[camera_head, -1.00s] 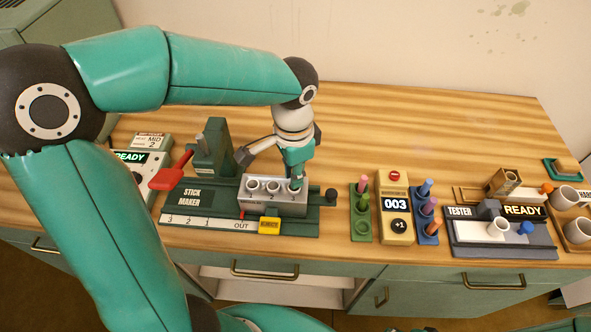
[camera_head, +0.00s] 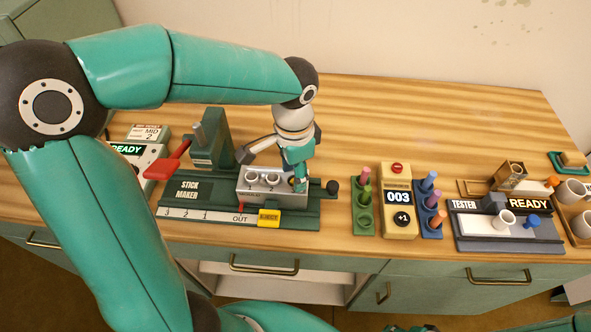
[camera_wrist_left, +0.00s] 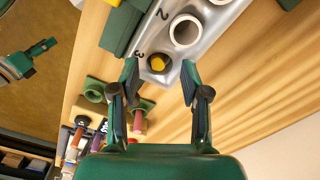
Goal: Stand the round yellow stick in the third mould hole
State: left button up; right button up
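The round yellow stick (camera_wrist_left: 158,62) stands in the mould hole by the number 3; only its top shows in the wrist view. The grey mould block (camera_head: 258,196) sits on the stick maker, and its other two holes look empty. My left gripper (camera_wrist_left: 158,82) is open, its fingers on either side of the yellow stick and apart from it. In the head view this gripper (camera_head: 298,184) is low over the right end of the mould and partly hides the third hole. A teal part at the left edge of the wrist view may be my right gripper; its fingers are unclear.
The stick maker has a red lever (camera_head: 167,165) at left and a dark knob (camera_head: 332,187) at right. A green rack (camera_head: 364,221), a yellow counter (camera_head: 398,184) reading 003, a blue rack (camera_head: 430,228) and a tester (camera_head: 510,241) stand further right. The back tabletop is clear.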

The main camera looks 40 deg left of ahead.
pick_arm(q)
jog(key=shift+r, duration=0.1)
notch_tip(320, 180, up, 12)
dwell(0.6)
dwell(0.8)
